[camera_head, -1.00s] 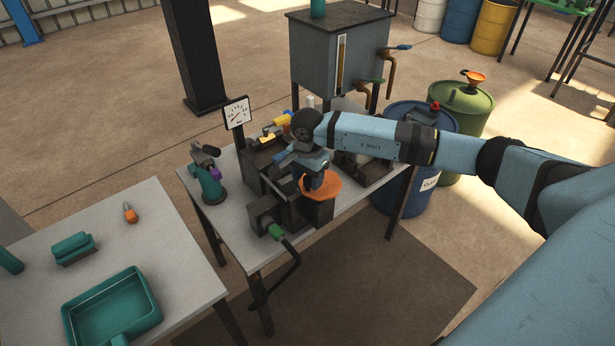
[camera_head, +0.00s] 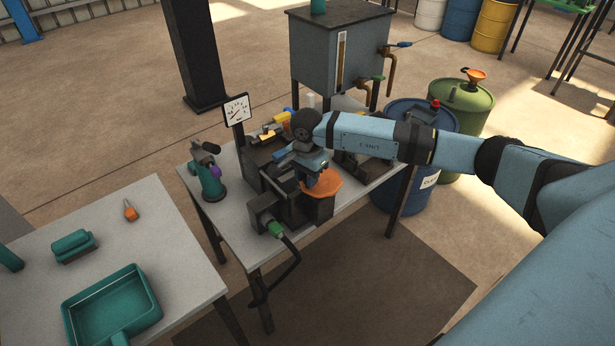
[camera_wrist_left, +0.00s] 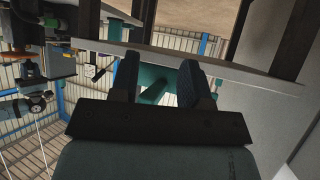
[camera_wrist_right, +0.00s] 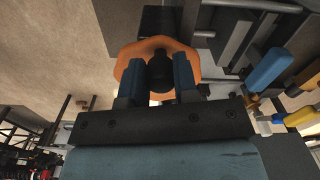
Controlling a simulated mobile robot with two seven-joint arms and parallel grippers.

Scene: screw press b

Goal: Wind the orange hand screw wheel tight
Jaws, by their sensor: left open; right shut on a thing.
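The orange hand screw wheel (camera_head: 323,187) lies flat on the dark press on the grey table, and it also shows in the right wrist view (camera_wrist_right: 128,62). My right gripper (camera_head: 311,176) is over the wheel from above. In the right wrist view its two fingers (camera_wrist_right: 159,78) are shut on the dark hub at the wheel's middle. The gripper covers part of the wheel in the head view. My left gripper (camera_wrist_left: 163,78) shows only in the left wrist view, open and empty, with table edges and a teal thing beyond its fingers.
A dial gauge (camera_head: 237,110) stands behind the press. A second table holds a teal tray (camera_head: 112,303). A blue barrel (camera_head: 442,117) stands behind my right arm. Floor is free in front.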

